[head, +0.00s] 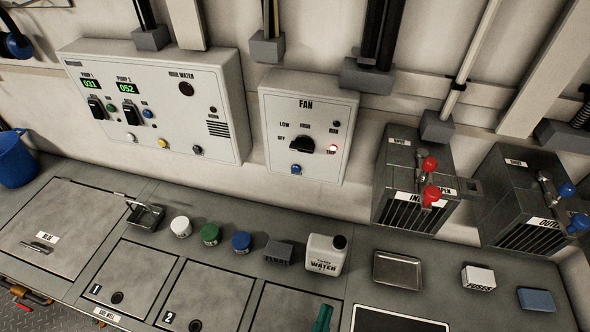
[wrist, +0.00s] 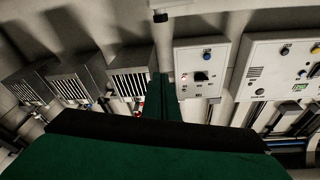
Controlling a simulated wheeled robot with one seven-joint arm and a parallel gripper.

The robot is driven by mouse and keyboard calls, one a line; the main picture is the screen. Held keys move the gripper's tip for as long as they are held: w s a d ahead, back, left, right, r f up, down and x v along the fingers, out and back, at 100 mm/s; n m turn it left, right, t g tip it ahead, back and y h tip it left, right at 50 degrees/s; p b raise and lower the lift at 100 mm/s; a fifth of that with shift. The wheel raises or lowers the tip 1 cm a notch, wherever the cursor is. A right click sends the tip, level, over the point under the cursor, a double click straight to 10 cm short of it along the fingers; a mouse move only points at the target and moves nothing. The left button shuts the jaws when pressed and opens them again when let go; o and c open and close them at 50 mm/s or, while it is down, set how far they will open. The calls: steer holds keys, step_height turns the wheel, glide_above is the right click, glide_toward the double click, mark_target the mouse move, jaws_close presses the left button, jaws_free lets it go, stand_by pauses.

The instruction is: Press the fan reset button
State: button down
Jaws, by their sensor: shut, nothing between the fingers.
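The fan box (head: 276,107) is a pale grey panel on the wall, marked FAN. It has a black selector knob (head: 302,144), a dark RUN lamp (head: 336,124), a lit red lamp (head: 332,149) and a blue button (head: 296,169) low on its face. The button's small label is not readable. In the wrist view the fan box (wrist: 203,88) appears upside down, with the blue button (wrist: 207,54) near its top. My green gripper (wrist: 161,88) is shut and empty, apart from the box. Its green tip (head: 322,318) shows at the head view's bottom edge, below the box.
The pump panel (head: 160,95) hangs left of the fan box. Vented boxes with red valves (head: 430,164) and blue valves (head: 567,189) stand right. Jars, a float block (head: 279,253), a white water jug (head: 325,254) and a metal tray (head: 398,270) sit on the counter below.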

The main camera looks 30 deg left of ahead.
steer(key=w+a+r+m+t+h, duration=0.2)
steer(key=w+a+r+m, duration=0.3)
steer(key=a+m, duration=0.3)
steer(key=w+a+r+m+t+h, duration=0.3)
steer(key=w+a+r+m+h, duration=0.2)
steer(key=a, duration=0.6)
steer(key=w+m, duration=0.2)
steer(key=w, duration=0.1)
steer(key=shift+w+r+m+t, duration=0.2)
steer(key=shift+w+m+t, duration=0.1)
steer(key=shift+m, duration=0.1)
glide_toward(296, 169)
steer(key=shift+w+d+r, duration=0.25)
steer(key=shift+w+r, duration=0.2)
steer(key=shift+r, duration=0.35)
steer(key=shift+w+d+r, duration=0.3)
steer(key=shift+w+r, duration=0.15)
steer(key=shift+r, duration=0.35)
steer(key=shift+w+d+r, duration=0.25)
steer(key=shift+w+r, duration=0.2)
steer(key=shift+r, duration=0.35)
steer(key=shift+w, duration=0.1)
steer(key=shift+w+a, duration=0.1)
steer(key=shift+w, duration=0.25)
